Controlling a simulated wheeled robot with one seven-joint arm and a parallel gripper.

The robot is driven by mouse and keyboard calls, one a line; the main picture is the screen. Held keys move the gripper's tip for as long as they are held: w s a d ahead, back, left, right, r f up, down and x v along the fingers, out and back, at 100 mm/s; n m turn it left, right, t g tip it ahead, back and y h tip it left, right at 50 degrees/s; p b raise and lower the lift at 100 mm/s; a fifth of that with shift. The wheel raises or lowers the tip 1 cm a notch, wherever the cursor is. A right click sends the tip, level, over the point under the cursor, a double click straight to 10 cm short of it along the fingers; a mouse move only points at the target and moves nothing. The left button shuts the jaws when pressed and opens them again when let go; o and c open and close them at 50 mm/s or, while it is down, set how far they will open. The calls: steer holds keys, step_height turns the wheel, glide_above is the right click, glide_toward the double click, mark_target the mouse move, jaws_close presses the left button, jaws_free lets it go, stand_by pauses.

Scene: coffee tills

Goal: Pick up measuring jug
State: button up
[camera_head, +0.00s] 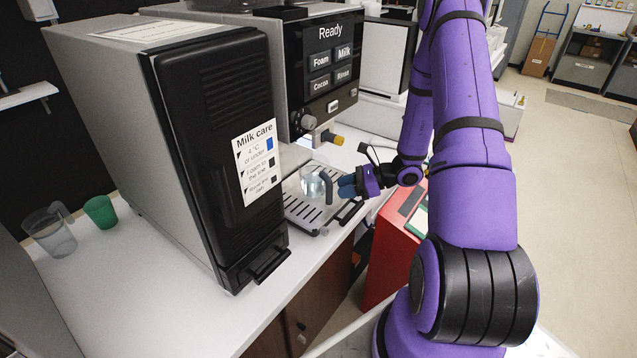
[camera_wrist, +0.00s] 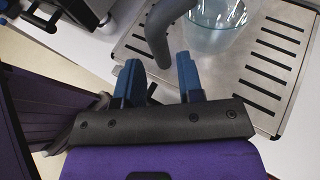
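A clear jug with a curved grey handle (camera_head: 315,186) stands upright on the slotted metal drip tray (camera_head: 297,222) below the drinks machine. In the wrist view the jug's clear body (camera_wrist: 216,28) is at the top, with its handle hanging toward my fingers. My gripper (camera_head: 346,186) is at the handle side of the jug, its blue fingers pointing at it. In the wrist view my gripper (camera_wrist: 160,75) is open, with the handle's lower end just ahead of the gap between the fingertips. Another clear jug with a grey handle (camera_head: 50,232) stands at the far left of the counter.
A green cup (camera_head: 100,211) stands next to the far-left jug. A tall milk cooler (camera_head: 215,130) stands left of the drip tray, and the drinks machine (camera_head: 318,60) rises behind it. A red cabinet (camera_head: 393,245) is below my gripper. White counter (camera_head: 160,290) is bare in front.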

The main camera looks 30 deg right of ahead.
mark_target(328, 206)
steer(key=x, duration=0.5)
steer(key=shift+a+r, duration=0.1)
jaws_close()
